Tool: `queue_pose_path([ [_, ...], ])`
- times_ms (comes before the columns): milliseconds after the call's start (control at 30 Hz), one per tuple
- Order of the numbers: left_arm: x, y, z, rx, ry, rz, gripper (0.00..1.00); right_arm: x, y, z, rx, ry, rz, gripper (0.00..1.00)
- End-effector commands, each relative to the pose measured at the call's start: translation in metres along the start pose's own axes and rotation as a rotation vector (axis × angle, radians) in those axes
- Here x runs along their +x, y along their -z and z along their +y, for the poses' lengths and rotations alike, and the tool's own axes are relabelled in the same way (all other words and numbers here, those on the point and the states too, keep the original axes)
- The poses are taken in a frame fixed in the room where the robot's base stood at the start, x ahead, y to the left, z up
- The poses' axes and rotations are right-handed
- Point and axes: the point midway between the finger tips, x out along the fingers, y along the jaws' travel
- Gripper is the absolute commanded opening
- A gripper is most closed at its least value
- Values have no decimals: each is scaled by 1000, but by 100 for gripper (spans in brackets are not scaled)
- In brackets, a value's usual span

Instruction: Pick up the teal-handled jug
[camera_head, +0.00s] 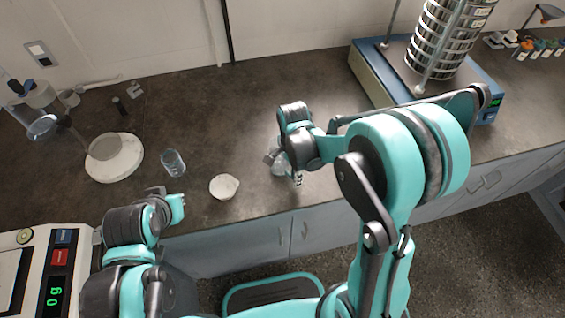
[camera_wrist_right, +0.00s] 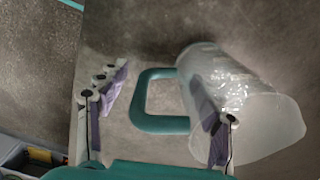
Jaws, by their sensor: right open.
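The teal-handled jug is clear, with a teal loop handle. In the right wrist view its body (camera_wrist_right: 255,112) leans to the right and its handle (camera_wrist_right: 153,124) lies between my fingers. My right gripper (camera_wrist_right: 160,112) is open, one finger left of the handle and the other overlapping the jug's body. In the head view the jug (camera_head: 280,166) is mostly hidden under my right gripper (camera_head: 284,170), near the counter's front edge. My left gripper (camera_head: 176,203) is at the front edge on the left; its opening is unclear.
A white bowl (camera_head: 224,187) and a clear glass beaker (camera_head: 173,163) stand left of the jug. A scale (camera_head: 38,262) reads 0 g at lower left. The sieve shaker (camera_head: 448,48) stands back right. The middle counter is clear.

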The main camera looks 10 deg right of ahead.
Motion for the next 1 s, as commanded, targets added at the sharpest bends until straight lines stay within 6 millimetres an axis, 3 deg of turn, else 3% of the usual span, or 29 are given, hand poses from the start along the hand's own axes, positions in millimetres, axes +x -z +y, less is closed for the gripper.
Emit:
queue_pose_path([
  [33,0,0,0,0,0,0,0,0,0,0,0,0,0,60],
  [267,0,0,0,0,0,0,0,0,0,0,0,0,0,0],
  [733,-1,1,0,0,0,0,0,-2,0,0,0,0,0,0],
  [1000,-7,5,0,0,0,0,0,-15,0,0,0,0,0,0],
])
